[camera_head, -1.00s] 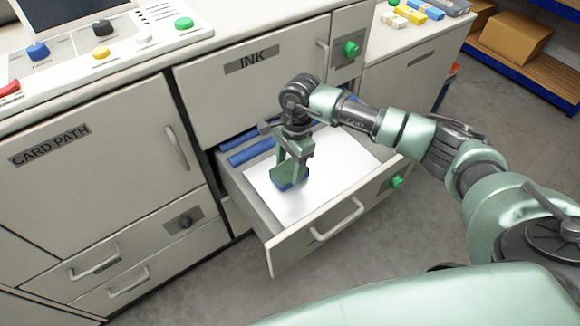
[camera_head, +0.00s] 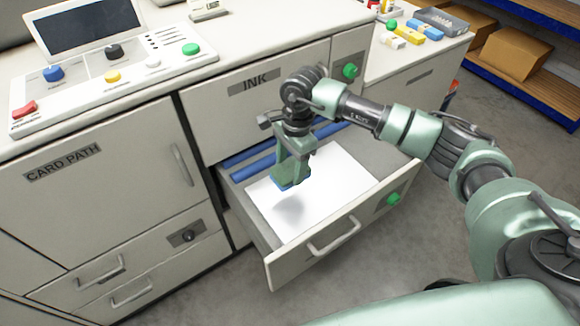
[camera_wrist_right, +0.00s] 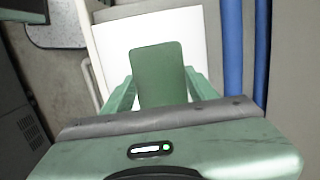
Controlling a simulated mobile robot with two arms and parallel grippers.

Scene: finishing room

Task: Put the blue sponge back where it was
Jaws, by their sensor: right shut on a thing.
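The blue sponge (camera_head: 287,178), with a green top face, is held between the fingers of my right gripper (camera_head: 292,172) over the open drawer (camera_head: 310,250). A soft shadow lies on the white sheet (camera_head: 325,190) in the drawer below, so the sponge is raised clear of it. In the right wrist view the sponge's green face (camera_wrist_right: 157,70) fills the space between the fingers (camera_wrist_right: 158,88), with the white sheet behind it. My left gripper is out of view.
Blue rolls (camera_head: 250,165) lie along the drawer's back. The INK panel (camera_head: 255,85) stands above the drawer. A control console (camera_head: 115,70) sits on the counter at left. At right, the side counter (camera_head: 385,58) holds small coloured blocks (camera_head: 415,30) and a grey tray (camera_head: 440,20).

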